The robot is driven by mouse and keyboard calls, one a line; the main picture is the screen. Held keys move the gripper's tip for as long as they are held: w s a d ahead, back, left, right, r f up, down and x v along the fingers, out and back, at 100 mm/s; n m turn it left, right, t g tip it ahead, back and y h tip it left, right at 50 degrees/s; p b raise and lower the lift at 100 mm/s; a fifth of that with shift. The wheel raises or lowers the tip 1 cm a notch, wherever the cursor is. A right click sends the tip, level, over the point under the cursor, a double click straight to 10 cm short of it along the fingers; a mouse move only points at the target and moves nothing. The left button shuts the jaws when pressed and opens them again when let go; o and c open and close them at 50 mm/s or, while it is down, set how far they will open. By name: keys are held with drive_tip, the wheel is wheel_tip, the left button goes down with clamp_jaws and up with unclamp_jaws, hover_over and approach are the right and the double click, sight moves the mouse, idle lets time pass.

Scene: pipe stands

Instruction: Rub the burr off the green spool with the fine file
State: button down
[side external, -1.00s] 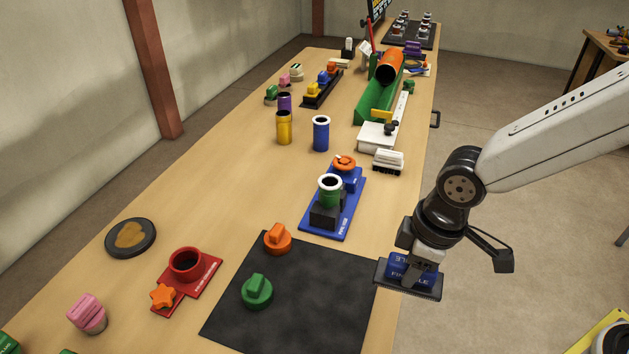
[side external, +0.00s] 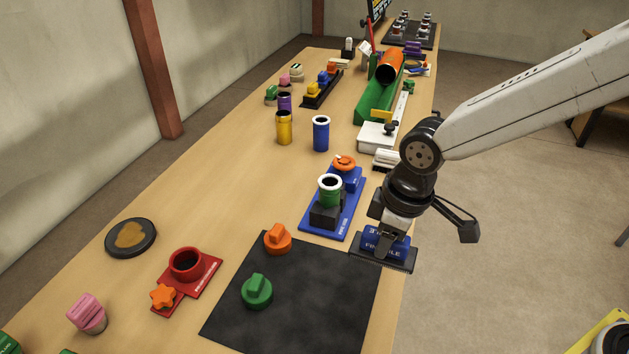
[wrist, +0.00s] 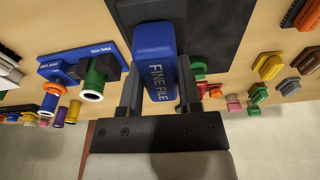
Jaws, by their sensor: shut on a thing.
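The fine file (side external: 372,243) has a blue grip marked "FINE FILE" on a flat dark plate. My gripper (side external: 384,246) is shut on the blue grip, which also shows between my fingers in the wrist view (wrist: 156,60). It holds the file at the table's right edge, near the black mat's far right corner. The green spool (side external: 328,199) stands upright in a black holder on the blue pipe vise base (side external: 316,229), left of and beyond the file. It has a white rim, and it also shows left of the file in the wrist view (wrist: 96,77). I cannot make out a burr.
A red stand (side external: 203,270) is at left. Blue (side external: 321,134) and yellow (side external: 284,128) spools stand behind the vise. The mat's right part is clear.

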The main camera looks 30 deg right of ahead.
drive_tip(key=w+d+r+m, duration=0.1)
drive_tip(key=w+r, duration=0.1)
drive_tip(key=w, duration=0.9)
drive_tip(key=w+d+r+m, duration=0.1)
drive_tip(key=w, duration=1.1)
drive_tip(key=shift+w+d+r+m, duration=0.3)
drive_tip(key=shift+d+r, duration=0.05)
drive_tip(key=shift+d, duration=0.05)
drive_tip(key=shift+f, duration=0.2)
wheel_tip(320, 180, down, 6)
drive_tip(key=shift+f, duration=0.35)
idle(0.8)
drive_tip(key=shift+w, duration=0.1)
drive_tip(key=shift+w+a, duration=0.3)
drive_tip(key=shift+w, duration=0.05)
